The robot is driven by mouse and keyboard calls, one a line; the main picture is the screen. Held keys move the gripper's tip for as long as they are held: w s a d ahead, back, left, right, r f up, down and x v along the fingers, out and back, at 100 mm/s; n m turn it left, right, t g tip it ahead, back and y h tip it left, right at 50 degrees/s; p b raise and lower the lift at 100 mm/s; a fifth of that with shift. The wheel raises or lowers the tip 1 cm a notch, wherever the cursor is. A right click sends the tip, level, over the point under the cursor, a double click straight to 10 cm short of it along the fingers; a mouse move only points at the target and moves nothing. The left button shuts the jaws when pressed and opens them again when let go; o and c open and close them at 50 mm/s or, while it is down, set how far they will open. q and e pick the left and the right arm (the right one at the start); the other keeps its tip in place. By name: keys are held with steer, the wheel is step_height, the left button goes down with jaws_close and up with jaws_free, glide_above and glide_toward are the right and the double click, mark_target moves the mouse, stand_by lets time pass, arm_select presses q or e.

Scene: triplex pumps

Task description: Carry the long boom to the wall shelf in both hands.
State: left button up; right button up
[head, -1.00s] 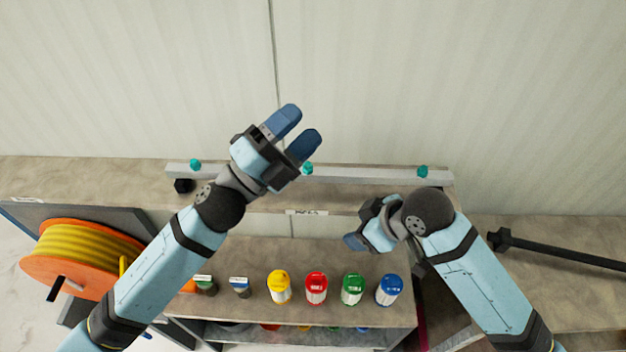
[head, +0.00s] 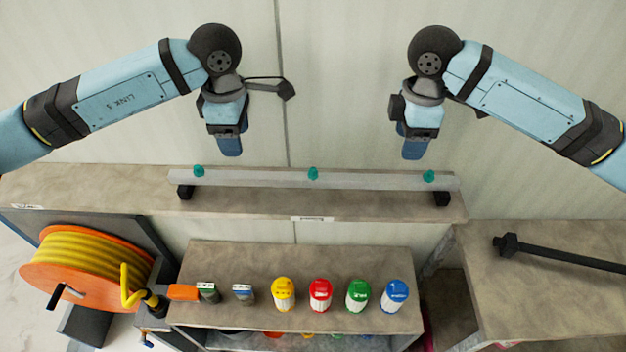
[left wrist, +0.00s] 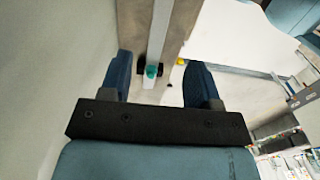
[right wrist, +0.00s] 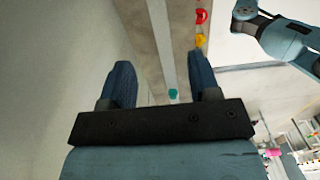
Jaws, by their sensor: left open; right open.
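The long boom (head: 260,178) is a straight pale grey bar with several teal knobs on top. It lies level on dark supports on the wall shelf (head: 350,207). My left gripper (head: 229,150) hangs above and behind the boom's left part, apart from it. My right gripper (head: 415,152) hangs above the boom's right part, also apart from it. In the left wrist view the boom (left wrist: 160,45) runs between the open blue fingers, its end with a teal knob in sight. In the right wrist view the boom (right wrist: 160,40) runs between the open fingers, a teal knob between them. Both grippers are empty.
Below the shelf stands a bench (head: 230,258) with yellow, red, green and blue jars. An orange reel of yellow hose (head: 85,265) is at lower left. A black bar (head: 570,255) lies on the right table (head: 540,300). The wall rises close behind the shelf.

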mark_target(245, 175)
arm_select(q)
steer(key=shift+f, duration=0.1)
step_height(245, 175, down, 14)
steer(key=shift+r, duration=0.15)
arm_select(e)
step_height(245, 175, down, 14)
steer(key=shift+r, duration=0.1)
arm_select(q)
jaws_close()
arm_select(e)
jaws_close()
